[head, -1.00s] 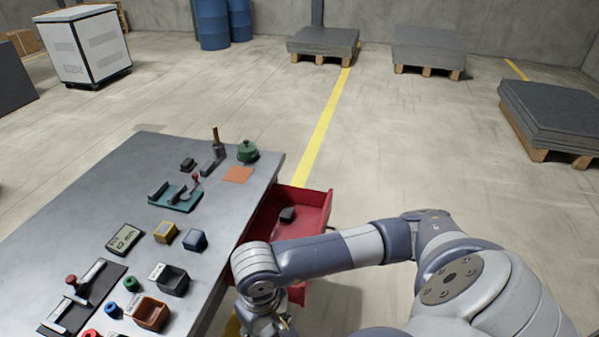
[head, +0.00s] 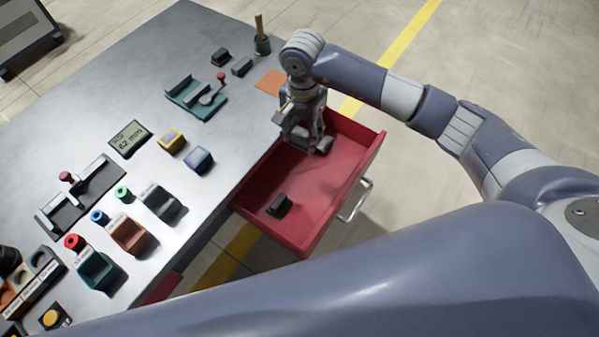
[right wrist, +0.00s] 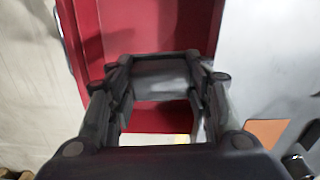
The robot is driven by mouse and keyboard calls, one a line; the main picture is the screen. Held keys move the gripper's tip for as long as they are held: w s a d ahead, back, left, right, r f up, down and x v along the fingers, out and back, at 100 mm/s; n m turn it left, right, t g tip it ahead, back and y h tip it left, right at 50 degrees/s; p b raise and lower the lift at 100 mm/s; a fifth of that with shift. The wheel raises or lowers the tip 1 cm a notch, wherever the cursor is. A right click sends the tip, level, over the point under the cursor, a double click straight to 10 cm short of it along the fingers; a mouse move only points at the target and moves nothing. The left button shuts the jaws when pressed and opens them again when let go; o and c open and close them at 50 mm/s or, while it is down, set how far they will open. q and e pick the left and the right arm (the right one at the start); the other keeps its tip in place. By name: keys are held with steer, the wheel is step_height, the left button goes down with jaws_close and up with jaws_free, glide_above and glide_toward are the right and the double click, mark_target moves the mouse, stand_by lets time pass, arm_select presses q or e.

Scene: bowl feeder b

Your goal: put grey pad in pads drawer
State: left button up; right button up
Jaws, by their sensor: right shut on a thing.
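My right gripper (head: 300,135) is over the far part of the open red pads drawer (head: 320,185). It is shut on the grey pad, which shows between the fingers in the right wrist view (right wrist: 160,75). In the head view the fingers largely hide the pad. The red drawer also fills the middle of the right wrist view (right wrist: 160,25). One dark block (head: 279,205) lies in the near part of the drawer. Another dark thing (head: 325,146) shows beside the gripper at the far end. My left gripper is not in view.
The grey table (head: 190,225) carries a teal fixture (head: 195,98), a display reading 62 mm (head: 129,139), yellow (head: 172,140) and blue (head: 199,159) blocks, and several small bins. An orange square (head: 271,82) lies near the gripper. The drawer's middle is clear.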

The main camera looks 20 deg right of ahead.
steer(key=shift+w+a+r+m, duration=0.2)
steer(key=shift+w+a+m, duration=0.15)
steer(key=shift+w, duration=0.15)
steer(key=shift+w+a+f+b, duration=0.1)
steer(key=shift+f+b, duration=0.15)
steer(key=shift+b, duration=0.05)
steer(key=b, duration=0.7)
glide_above(298, 173)
step_height(298, 173, down, 13)
steer(key=shift+f, duration=0.1)
step_height(298, 173, down, 4)
steer(key=b, duration=0.2)
steer(key=shift+b, duration=0.3)
steer(key=shift+f, duration=0.2)
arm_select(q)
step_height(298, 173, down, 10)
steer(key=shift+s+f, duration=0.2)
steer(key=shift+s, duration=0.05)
arm_select(e)
steer(key=shift+r, duration=0.1)
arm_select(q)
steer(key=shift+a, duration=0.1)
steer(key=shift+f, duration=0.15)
arm_select(e)
steer(key=o, duration=0.9)
steer(key=shift+c, duration=0.2)
